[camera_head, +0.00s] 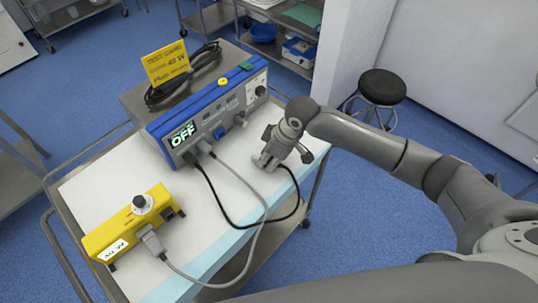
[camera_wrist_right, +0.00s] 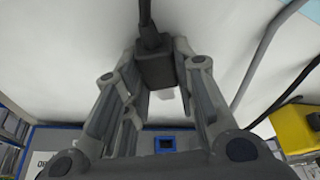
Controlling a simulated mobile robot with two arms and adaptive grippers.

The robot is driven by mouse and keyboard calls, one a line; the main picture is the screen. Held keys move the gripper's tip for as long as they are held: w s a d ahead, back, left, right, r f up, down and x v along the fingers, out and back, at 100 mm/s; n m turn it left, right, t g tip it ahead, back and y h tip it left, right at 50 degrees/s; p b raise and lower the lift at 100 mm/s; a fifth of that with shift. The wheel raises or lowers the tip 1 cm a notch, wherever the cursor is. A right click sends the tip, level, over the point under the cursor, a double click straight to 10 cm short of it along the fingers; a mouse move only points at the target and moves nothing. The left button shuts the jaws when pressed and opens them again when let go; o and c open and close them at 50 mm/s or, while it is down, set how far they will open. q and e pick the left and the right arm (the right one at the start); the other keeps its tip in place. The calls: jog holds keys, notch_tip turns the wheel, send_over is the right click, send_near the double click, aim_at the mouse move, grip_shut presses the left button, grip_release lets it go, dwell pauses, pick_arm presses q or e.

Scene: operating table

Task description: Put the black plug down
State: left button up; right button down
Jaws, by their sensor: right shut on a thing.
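My right gripper (camera_head: 263,166) is over the right part of the white trolley top (camera_head: 221,187), beside the blue-framed unit (camera_head: 205,118). In the right wrist view, its fingers (camera_wrist_right: 155,78) are shut on the black plug (camera_wrist_right: 154,70), one on each side. The plug is a dark block with its cord (camera_wrist_right: 146,18) leaving the far end. The white surface is close behind it; I cannot tell whether it touches. In the head view the gripper hides the plug. A black cable (camera_head: 226,217) loops from the unit's front towards the gripper. My left gripper is not in view.
The unit's display reads OFF. A yellow box (camera_head: 127,224) with a knob stands at the trolley's left front. A grey cable (camera_head: 262,222) joins it to the unit. A yellow sign (camera_head: 166,64) and coiled black cord (camera_head: 197,74) are behind. A stool (camera_head: 381,88) stands beyond.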

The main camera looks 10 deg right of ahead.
jog(key=c, duration=1.2)
grip_release()
jog(key=shift+o, duration=0.2)
jog(key=shift+r, duration=0.5)
jog(key=v, duration=1.2)
jog(key=shift+r, duration=0.15)
